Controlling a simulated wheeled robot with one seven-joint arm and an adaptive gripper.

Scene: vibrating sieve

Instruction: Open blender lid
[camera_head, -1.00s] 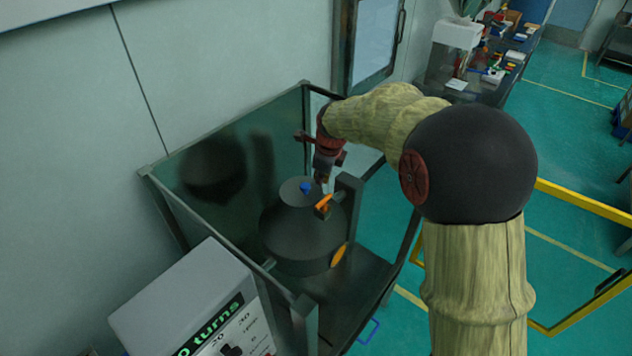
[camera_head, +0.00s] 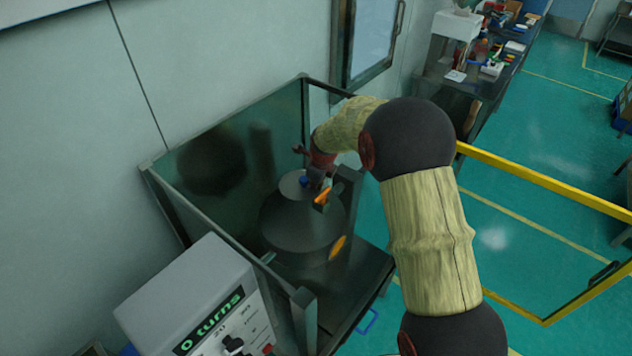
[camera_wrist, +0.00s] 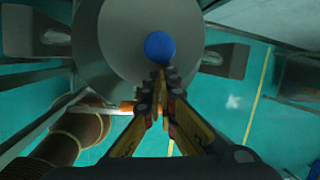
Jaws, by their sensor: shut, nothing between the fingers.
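The blender is a dark grey conical drum (camera_head: 292,226) inside a framed glass enclosure. Its round lid (camera_head: 296,184) is on top, with a blue knob (camera_head: 304,181) at the centre. An orange-handled clamp (camera_head: 322,196) is at the lid's right side. In the wrist view the lid (camera_wrist: 120,40) is seen from above with the blue knob (camera_wrist: 159,46) just beyond my fingertips. My gripper (camera_wrist: 163,80) is shut and empty, its tips right at the knob's near edge; I cannot tell whether they touch. It also shows over the lid in the head view (camera_head: 314,180).
A grey control box (camera_head: 190,290) reading "0 turns" stands in front. A dark post (camera_head: 348,190) rises right of the drum, and an orange oval handle (camera_head: 337,247) is on its lower side. A yellow-framed door (camera_head: 560,180) stands open at right.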

